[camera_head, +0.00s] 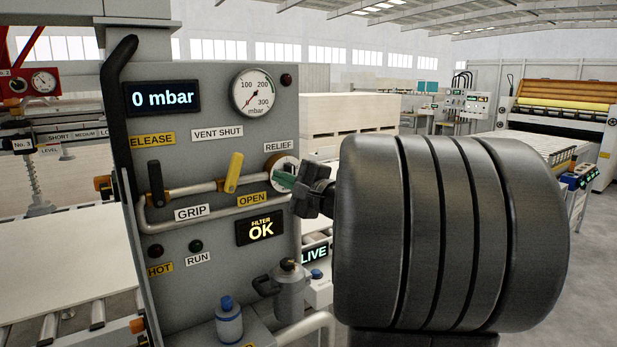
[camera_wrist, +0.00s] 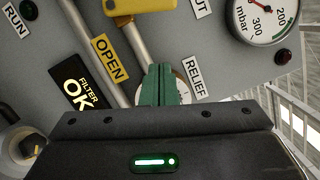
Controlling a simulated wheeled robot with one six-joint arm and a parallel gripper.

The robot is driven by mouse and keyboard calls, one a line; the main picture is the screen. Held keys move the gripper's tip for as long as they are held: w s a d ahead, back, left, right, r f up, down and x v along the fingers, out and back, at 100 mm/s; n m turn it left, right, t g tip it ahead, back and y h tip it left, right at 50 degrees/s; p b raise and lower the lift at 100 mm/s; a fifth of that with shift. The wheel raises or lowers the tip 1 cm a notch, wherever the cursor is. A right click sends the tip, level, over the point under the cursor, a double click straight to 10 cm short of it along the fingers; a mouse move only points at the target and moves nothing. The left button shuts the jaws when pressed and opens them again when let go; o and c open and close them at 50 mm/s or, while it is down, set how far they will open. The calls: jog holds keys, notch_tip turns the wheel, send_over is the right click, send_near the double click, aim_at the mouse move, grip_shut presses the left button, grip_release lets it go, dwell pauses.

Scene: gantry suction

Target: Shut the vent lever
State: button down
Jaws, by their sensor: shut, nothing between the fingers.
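The vent lever (camera_head: 234,172) has a yellow handle on a pipe across the grey panel. In the head view it points up, leaning slightly right, below the VENT SHUT label (camera_head: 217,132) and above left of the OPEN label (camera_head: 251,199). In the wrist view only part of the yellow lever (camera_wrist: 125,7) shows at the top edge. My gripper (camera_head: 284,180) has its green fingers together and empty. It is right of the lever, apart from it, in front of the round relief fitting (camera_head: 281,162). The fingers (camera_wrist: 160,72) hide part of that fitting; contact cannot be told.
A black-handled lever (camera_head: 155,183) stands left on the same panel. A pressure gauge (camera_head: 254,92) and a display reading 0 mbar (camera_head: 161,97) are above. A filter display (camera_head: 260,230) reads OK. Bottles (camera_head: 228,320) stand below. A thick black bar (camera_head: 115,110) edges the panel's left.

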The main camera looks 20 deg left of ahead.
aim_at(242, 163)
jog(key=a+r+p, duration=0.1)
jog(key=a+p, duration=0.1)
jog(key=a, duration=0.4)
jog(key=shift+s+a+r, duration=0.2)
jog(key=shift+s+r, duration=0.15)
jog(key=shift+s, duration=0.05)
jog(key=shift+s, duration=0.1)
jog(key=shift+s+a+r+n+g+h+b, duration=0.15)
jog(key=shift+s+r+n+b, duration=0.1)
jog(key=shift+n+b, duration=0.35)
jog(key=shift+s+a+r+n+g+h+b, duration=0.1)
jog(key=shift+s+a+r+n+b, duration=0.2)
jog(key=shift+n, duration=0.5)
jog(key=shift+s+a+r+n+g+h+b, duration=0.15)
jog(key=shift+r+n+b, duration=0.1)
jog(key=shift+n+b, duration=0.4)
jog(key=shift+d, duration=0.1)
jog(key=shift+w, duration=0.1)
